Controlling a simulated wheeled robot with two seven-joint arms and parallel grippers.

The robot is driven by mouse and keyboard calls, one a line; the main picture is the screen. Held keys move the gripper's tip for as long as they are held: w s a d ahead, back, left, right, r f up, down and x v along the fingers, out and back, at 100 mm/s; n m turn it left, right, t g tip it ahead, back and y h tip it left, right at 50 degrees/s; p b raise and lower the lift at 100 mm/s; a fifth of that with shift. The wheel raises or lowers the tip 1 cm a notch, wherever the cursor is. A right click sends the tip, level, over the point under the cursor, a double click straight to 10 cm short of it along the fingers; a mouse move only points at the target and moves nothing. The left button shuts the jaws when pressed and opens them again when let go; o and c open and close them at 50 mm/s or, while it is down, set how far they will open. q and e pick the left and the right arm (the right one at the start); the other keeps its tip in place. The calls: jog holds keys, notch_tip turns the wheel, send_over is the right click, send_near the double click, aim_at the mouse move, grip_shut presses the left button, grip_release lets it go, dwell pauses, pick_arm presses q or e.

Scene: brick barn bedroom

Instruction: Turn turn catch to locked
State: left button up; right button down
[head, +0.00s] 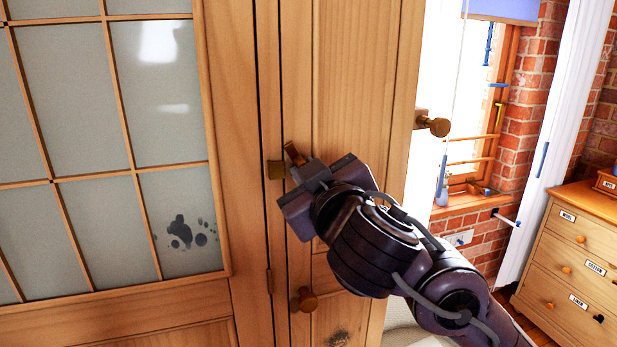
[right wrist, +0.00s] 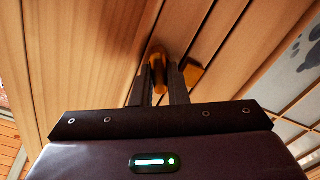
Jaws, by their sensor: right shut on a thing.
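The turn catch (head: 293,153) is a small brass-brown piece on the wooden cabinet door, near the door's left edge. Its visible end tilts up and to the left above my gripper. A squarish brass keeper (head: 276,170) sits just left of it, across the door gap. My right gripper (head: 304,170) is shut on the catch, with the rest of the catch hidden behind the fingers. In the right wrist view the catch (right wrist: 157,62) stands between the two dark fingers (right wrist: 158,85), and the keeper (right wrist: 192,72) is just to the right, apart from it. My left gripper is out of view.
A round wooden knob (head: 305,299) is below my gripper and another knob (head: 434,126) sticks out at the right. A glazed panel (head: 165,150) fills the left. A chest of drawers (head: 570,260) and a window (head: 480,110) are at the right.

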jog(key=n, duration=0.4)
jog(key=n+b, duration=0.1)
jog(key=n, duration=0.7)
jog(key=shift+a+f, duration=0.15)
jog(key=shift+f, duration=0.1)
jog(key=shift+n, duration=0.3)
jog(key=c, duration=1.7)
grip_release()
jog(key=p+v, duration=0.1)
jog(key=v, duration=0.7)
jog(key=shift+p, duration=0.3)
